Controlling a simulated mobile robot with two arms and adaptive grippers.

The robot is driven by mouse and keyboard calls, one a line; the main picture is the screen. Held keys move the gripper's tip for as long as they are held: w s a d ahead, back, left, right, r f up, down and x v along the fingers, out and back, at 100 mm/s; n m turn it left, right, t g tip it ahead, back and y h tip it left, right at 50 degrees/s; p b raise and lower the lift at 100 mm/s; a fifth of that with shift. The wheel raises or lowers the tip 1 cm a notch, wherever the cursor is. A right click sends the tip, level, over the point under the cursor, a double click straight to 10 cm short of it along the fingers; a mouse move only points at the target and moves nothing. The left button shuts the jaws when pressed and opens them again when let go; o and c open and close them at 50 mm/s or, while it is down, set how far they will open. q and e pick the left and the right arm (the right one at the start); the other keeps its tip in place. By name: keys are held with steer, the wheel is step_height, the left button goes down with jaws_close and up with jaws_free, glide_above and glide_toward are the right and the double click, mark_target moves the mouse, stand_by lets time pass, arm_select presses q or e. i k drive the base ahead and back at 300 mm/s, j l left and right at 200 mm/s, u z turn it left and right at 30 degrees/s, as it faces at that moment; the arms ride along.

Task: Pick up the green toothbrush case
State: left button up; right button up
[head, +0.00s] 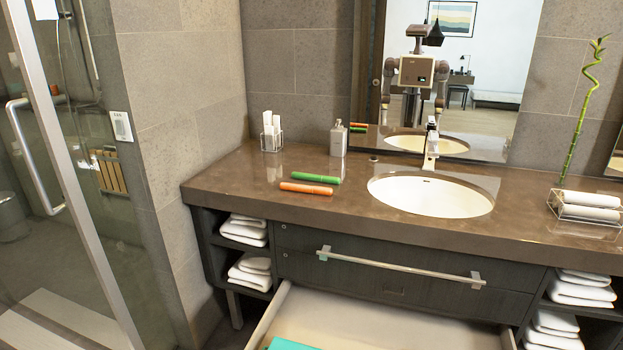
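The green toothbrush case (316,178) lies flat on the brown vanity counter (230,190), left of the sink. An orange case (306,188) lies just in front of it, nearly parallel, with a narrow gap between them. Both also show as reflections in the mirror. Neither of my grippers shows in the foreground of the head view. Nothing is touching the green case.
A clear holder (270,140) with white items and a soap bottle (338,139) stand behind the cases. The sink (430,195) and tap (431,146) are to the right. A lower drawer (385,318) is pulled open below the counter. A glass door is at left.

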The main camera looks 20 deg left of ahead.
mark_target(295, 175)
steer(key=j, duration=0.45)
steer(key=i+j+u, duration=0.15)
steer(key=j, duration=0.3)
steer(key=i+j, duration=0.1)
steer(key=j, duration=0.3)
steer(key=i+j+u, duration=0.15)
steer(key=j, duration=0.75)
steer(key=i+j+u, duration=0.1)
steer(key=j, duration=0.3)
steer(key=i, duration=0.05)
